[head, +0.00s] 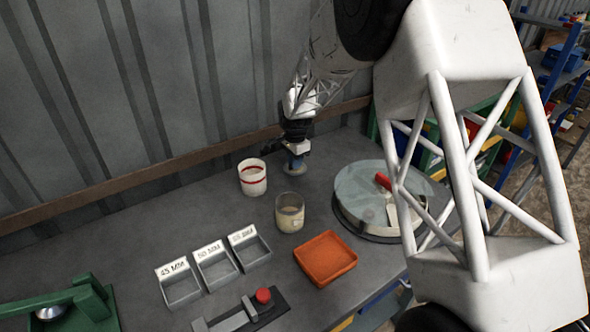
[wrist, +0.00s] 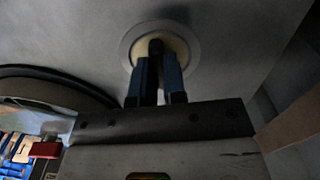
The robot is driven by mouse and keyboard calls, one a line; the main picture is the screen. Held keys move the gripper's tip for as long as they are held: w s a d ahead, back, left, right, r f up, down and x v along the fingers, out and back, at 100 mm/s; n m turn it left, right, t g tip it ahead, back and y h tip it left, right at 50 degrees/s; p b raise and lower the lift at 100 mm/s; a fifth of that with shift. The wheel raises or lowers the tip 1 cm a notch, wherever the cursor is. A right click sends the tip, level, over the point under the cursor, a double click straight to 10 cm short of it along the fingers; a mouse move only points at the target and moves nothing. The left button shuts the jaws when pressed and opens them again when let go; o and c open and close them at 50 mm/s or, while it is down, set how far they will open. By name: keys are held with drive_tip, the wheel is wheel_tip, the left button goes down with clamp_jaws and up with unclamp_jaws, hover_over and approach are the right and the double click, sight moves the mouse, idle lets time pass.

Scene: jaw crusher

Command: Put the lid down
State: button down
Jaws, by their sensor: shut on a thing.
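The lid (head: 295,171) is a small round disc under my gripper (head: 296,158), beyond the glass jar (head: 290,212). In the wrist view the lid (wrist: 181,49) shows a cream centre, a pale grey rim and a dark knob. My gripper's blue fingers (wrist: 158,65) are shut on that knob. The lid is low over the grey bench (head: 216,190); I cannot tell whether it touches it. The glass jar stands upright and open on the bench, with pale contents.
A white cup with red bands (head: 252,177) stands left of my gripper. A round machine with a glassy top (head: 358,186) is to the right. An orange tray (head: 326,258) and labelled grey bins (head: 216,268) lie nearer. The corrugated wall (head: 150,90) is behind.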

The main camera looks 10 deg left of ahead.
drive_tip(key=shift+f, duration=1.7)
drive_tip(key=shift+f, duration=0.1)
drive_tip(key=c, duration=1.2)
unclamp_jaws()
wheel_tip(320, 180, up, 12)
drive_tip(key=shift+r, duration=0.1)
drive_tip(key=shift+d+r, duration=0.1)
